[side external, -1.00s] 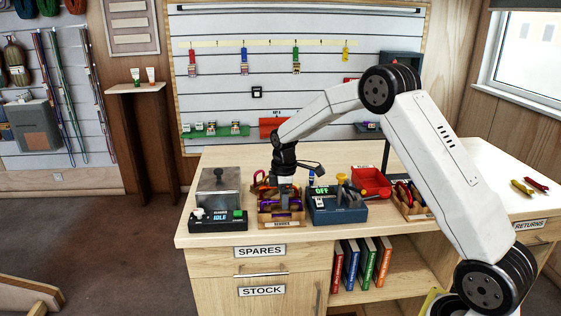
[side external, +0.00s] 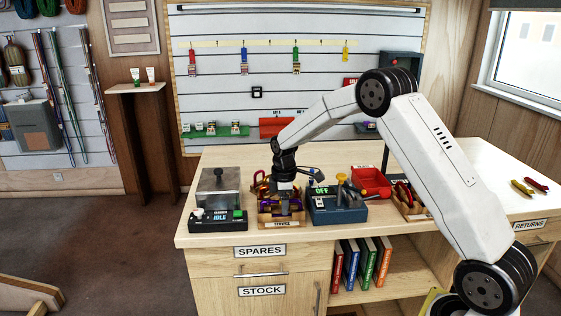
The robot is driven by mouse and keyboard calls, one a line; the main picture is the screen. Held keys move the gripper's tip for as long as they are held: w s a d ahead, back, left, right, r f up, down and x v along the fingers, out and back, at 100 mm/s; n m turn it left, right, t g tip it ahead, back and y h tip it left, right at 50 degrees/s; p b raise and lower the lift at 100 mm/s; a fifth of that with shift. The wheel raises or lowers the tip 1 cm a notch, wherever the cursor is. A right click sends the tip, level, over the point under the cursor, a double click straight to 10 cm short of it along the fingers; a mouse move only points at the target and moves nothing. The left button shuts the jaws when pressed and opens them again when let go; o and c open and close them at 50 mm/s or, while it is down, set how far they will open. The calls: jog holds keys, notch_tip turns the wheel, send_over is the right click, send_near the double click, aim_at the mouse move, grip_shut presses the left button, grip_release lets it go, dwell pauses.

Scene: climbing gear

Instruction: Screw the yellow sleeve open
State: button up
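My gripper (side external: 285,206) points down into the wooden tray labelled SERVICE (side external: 281,223) on the bench. Purple gear (side external: 267,203) lies in that tray close beside my fingers, and orange-red gear (side external: 260,184) shows at its back left. The fingers are too small and too hidden to tell whether they are open or hold anything. I cannot make out a yellow sleeve on the gear in the tray. A yellow-topped part (side external: 341,179) stands on the blue device marked OFF (side external: 340,213), right of the tray.
A black unit reading IDLE (side external: 218,221) with a grey metal box (side external: 219,186) stands left of the tray. A red bin (side external: 371,182) and another wooden tray (side external: 412,211) are to the right. Pliers (side external: 529,186) lie at the far right.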

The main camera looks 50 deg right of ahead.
jog(key=shift+f, duration=0.55)
dwell(0.4)
jog(key=shift+w+d, duration=0.8)
jog(key=shift+w, duration=0.05)
jog(key=shift+r, duration=0.2)
jog(key=shift+s+a+r, duration=0.15)
jog(key=shift+a+r, duration=0.05)
jog(key=shift+r, duration=0.45)
jog(key=shift+s+a+r, duration=0.1)
jog(key=shift+a+r, duration=0.05)
jog(key=shift+r, duration=0.45)
jog(key=shift+s+a, duration=0.5)
